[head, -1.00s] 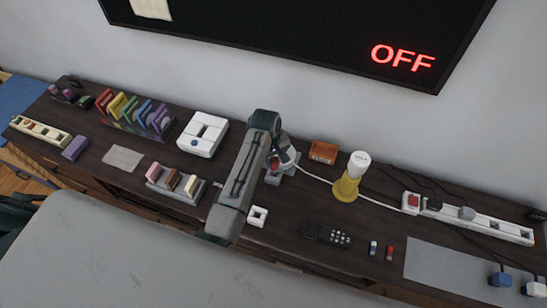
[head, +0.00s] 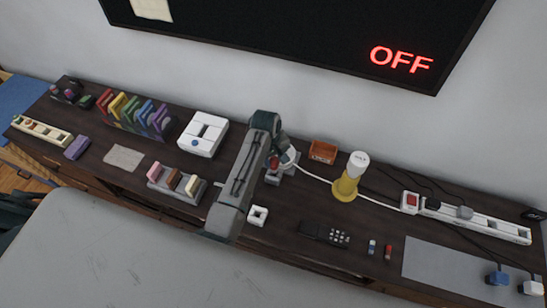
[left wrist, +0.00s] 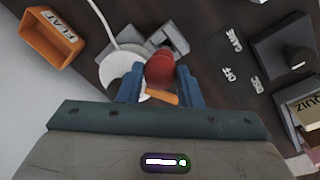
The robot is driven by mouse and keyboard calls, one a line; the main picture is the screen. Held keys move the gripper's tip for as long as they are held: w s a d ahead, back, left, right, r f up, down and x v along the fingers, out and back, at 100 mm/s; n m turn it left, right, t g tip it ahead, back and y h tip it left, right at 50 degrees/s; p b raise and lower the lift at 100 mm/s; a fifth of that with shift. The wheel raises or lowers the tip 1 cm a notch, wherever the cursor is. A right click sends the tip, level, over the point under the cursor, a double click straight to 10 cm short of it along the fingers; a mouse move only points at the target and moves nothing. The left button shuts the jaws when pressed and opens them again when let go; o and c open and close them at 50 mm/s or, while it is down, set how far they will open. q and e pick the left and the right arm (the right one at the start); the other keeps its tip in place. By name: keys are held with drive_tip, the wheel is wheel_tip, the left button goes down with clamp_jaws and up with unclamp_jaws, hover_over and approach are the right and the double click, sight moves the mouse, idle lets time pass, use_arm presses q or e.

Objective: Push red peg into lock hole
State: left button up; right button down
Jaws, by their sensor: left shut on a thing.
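My left gripper (head: 277,158) is at the middle of the shelf, partly hidden behind my own arm. In the left wrist view its two blue fingers (left wrist: 158,82) are shut on the red peg (left wrist: 160,68), whose rounded red end shows between them. The red peg also shows as a small patch in the head view (head: 273,163). A grey block (left wrist: 172,36), likely the lock, lies just beyond the peg; it shows in the head view too (head: 288,176). Its hole is not visible, and I cannot tell how deep the peg sits. My right gripper is not in view.
A white round piece (left wrist: 118,68) with a cord is close beside the left finger. An orange tray (head: 322,151) and a yellow stand (head: 346,187) are to the right. A white box (head: 203,134) and a slotted grey holder (head: 176,186) are to the left.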

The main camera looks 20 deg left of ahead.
sight(273, 165)
use_arm(q)
drive_tip(key=shift+p, duration=0.35)
drive_tip(key=shift+f+b, duration=0.9)
drive_tip(key=shift+f, duration=1.35)
idle(0.3)
drive_tip(key=o, duration=1.1)
drive_tip(key=r+b, duration=0.1)
drive_tip(key=r, duration=0.6)
drive_tip(key=s+a+r+b, duration=0.1)
drive_tip(key=r, duration=0.2)
drive_tip(key=shift+r+b, duration=0.35)
drive_tip(key=shift+r, duration=0.05)
